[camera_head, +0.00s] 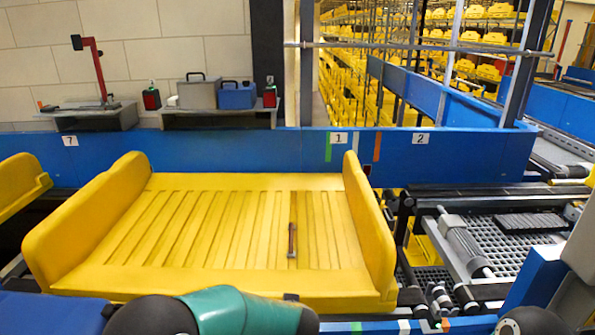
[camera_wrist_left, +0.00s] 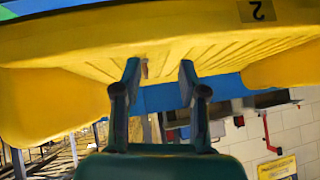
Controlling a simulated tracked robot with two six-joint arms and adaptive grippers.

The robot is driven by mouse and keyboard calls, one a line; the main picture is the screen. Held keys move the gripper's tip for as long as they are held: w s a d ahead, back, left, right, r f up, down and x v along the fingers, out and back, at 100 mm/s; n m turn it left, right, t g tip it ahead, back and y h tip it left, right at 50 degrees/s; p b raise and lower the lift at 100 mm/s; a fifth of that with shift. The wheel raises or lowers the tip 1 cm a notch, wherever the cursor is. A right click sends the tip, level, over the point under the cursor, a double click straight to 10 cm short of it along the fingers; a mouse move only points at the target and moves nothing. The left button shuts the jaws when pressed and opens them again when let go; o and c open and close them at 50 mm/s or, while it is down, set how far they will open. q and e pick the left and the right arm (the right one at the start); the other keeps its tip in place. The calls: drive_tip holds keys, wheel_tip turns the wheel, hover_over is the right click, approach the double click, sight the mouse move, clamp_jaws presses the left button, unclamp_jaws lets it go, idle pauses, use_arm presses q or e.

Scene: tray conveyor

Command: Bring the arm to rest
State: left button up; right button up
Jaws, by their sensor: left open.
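My left gripper (camera_wrist_left: 159,72) shows in the left wrist view with its two dark fingers apart and nothing held between them. Beyond the fingertips, the yellow tray (camera_wrist_left: 225,50) fills the upper part of that view, which looks upside down. In the head view, teal and dark links of my arm cross the bottom edge, in front of the tray (camera_head: 200,283); the left gripper's fingers do not show there. My right gripper is in neither view.
A slim tool (camera_head: 292,241) with a reddish-brown handle lies on the tray's ribbed floor. A blue rail (camera_head: 240,155) runs behind the tray. Shelves behind it hold a red stand (camera_head: 98,68), a grey case (camera_head: 199,93) and a blue case (camera_head: 237,96). Conveyor machinery (camera_head: 465,245) stands right.

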use_arm(q)
drive_tip(key=s+a+f+g, duration=0.2)
drive_tip(key=s+a+f, duration=0.2)
drive_tip(key=a+f, duration=0.4)
drive_tip(key=s+a+f+g, duration=0.1)
drive_tip(key=s+a+f, duration=0.3)
drive_tip(key=a+f, duration=0.4)
drive_tip(key=s+d+f+g+h, duration=0.1)
drive_tip(key=s+f+g+h, duration=0.3)
drive_tip(key=s, duration=1)
drive_tip(key=s+d+n+g+h, duration=0.1)
drive_tip(key=s+d+n+h, duration=0.1)
drive_tip(key=s+d, duration=0.4)
drive_tip(key=shift+s+n, duration=0.3)
drive_tip(key=shift+s, duration=1.25)
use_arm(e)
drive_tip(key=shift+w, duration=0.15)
use_arm(q)
drive_tip(key=shift+r, duration=0.1)
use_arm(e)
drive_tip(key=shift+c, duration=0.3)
